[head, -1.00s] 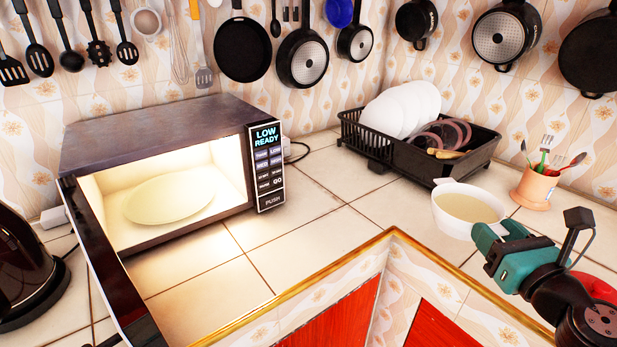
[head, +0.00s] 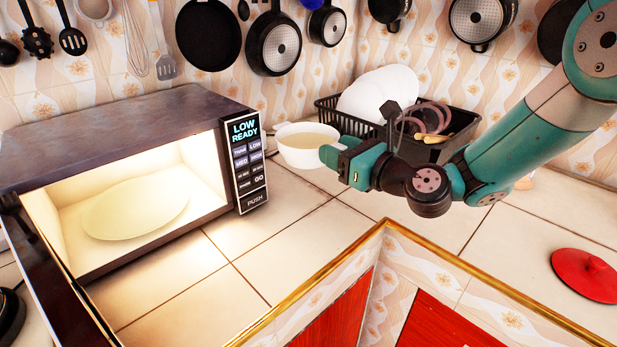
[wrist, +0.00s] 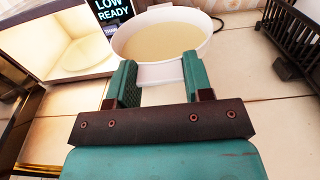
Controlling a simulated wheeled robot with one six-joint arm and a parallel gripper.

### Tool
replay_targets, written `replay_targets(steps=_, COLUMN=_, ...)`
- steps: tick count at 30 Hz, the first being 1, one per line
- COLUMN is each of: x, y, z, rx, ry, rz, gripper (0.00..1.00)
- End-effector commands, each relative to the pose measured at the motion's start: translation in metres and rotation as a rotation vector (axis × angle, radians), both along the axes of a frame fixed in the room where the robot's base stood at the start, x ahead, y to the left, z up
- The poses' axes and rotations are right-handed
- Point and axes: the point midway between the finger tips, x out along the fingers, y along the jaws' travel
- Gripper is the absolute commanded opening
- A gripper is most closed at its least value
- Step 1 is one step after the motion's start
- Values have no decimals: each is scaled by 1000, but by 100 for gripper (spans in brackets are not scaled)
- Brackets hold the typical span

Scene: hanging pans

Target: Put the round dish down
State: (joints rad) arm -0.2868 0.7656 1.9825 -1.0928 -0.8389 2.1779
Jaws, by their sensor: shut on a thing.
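The round dish (head: 305,150) is a white bowl with pale yellowish contents. It is held roughly level, just right of the microwave's control panel in the head view. My gripper (head: 336,152) is shut on the dish's near side. In the wrist view the dish (wrist: 160,42) sits beyond the fingertips, and its flat white handle (wrist: 160,74) is between the green fingers of my gripper (wrist: 158,75). The dish appears above the tiled counter; the exact gap beneath it is hard to tell.
The microwave (head: 120,125) stands open at left, lit inside, with a pale plate (head: 136,208) in it. A black dish rack (head: 462,150) with white plates stands behind my gripper. A red lid (head: 588,275) lies at right. The counter (head: 270,240) in front is clear.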

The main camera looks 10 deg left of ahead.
Motion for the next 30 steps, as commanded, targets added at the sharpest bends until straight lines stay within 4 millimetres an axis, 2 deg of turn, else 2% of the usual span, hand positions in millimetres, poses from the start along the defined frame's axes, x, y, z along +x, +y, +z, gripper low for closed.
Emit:
replay_targets(steps=1, x=18, y=-11, z=9, rx=3, ry=-17, rz=2, gripper=14)
replay_targets(steps=3, x=34, y=-24, z=23, rx=2, ry=-14, rz=8, gripper=14)
replay_targets(steps=6, x=51, y=-39, z=38, rx=2, ry=-7, rz=0, gripper=14)
replay_targets(steps=9, x=59, y=-48, z=39, rx=1, ry=0, rz=-8, gripper=14)
replay_targets(steps=11, x=61, y=-50, z=30, rx=2, ry=5, rz=-10, gripper=14)
replay_targets(steps=24, x=61, y=-52, z=-88, rx=3, ry=5, rz=-12, gripper=14)
replay_targets(steps=27, x=61, y=-52, z=-104, rx=3, ry=3, rz=-13, gripper=14)
replay_targets(steps=30, x=61, y=-52, z=-111, rx=4, ry=1, rz=-13, gripper=14)
